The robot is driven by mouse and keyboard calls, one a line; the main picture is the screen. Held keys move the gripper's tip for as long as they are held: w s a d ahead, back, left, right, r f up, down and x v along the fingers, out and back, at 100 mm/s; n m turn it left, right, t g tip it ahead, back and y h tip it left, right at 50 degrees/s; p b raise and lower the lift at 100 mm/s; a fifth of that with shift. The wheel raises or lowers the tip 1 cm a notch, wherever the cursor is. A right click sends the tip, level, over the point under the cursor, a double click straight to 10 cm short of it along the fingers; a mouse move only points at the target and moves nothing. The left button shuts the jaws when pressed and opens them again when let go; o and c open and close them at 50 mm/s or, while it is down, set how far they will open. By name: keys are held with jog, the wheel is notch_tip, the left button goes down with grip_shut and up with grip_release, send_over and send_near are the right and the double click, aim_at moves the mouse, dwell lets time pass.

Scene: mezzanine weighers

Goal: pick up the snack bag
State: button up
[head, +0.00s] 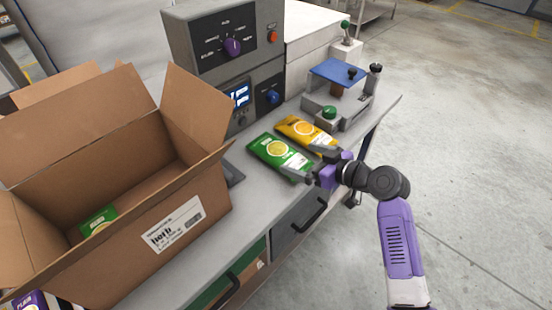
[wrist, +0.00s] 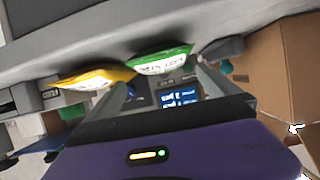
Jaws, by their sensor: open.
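Two snack bags lie flat side by side on the grey counter: a green one (head: 277,152) and a yellow-orange one (head: 302,131) just behind it. My gripper (head: 319,169) is open at the right-hand ends of the bags, low over the counter. In the wrist view the green bag (wrist: 160,62) shows between the two fingers (wrist: 163,85). The yellow bag (wrist: 95,78) lies to the left, partly behind the left finger. I cannot tell whether a finger touches either bag.
An open cardboard box (head: 158,238) stands at the left with a green bag (head: 98,220) inside. A grey control unit (head: 225,60) stands behind the bags, and a blue-topped device (head: 338,72) at the back right. The counter's front edge and drawers lie below my gripper.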

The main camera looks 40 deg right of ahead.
aim_at(283, 155)
jog(key=shift+w+a+f, duration=0.15)
jog(key=shift+w+f, duration=0.05)
jog(key=shift+w, duration=0.1)
jog(key=x, duration=0.2)
jog(key=p+x, duration=0.1)
jog(key=x, duration=0.4)
jog(key=shift+a+f+p, duration=0.25)
jog(key=shift+p, duration=0.1)
jog(key=c, duration=1.3)
jog(key=shift+r, duration=0.2)
notch_tip(283, 155, up, 20)
jog(key=shift+f, duration=0.15)
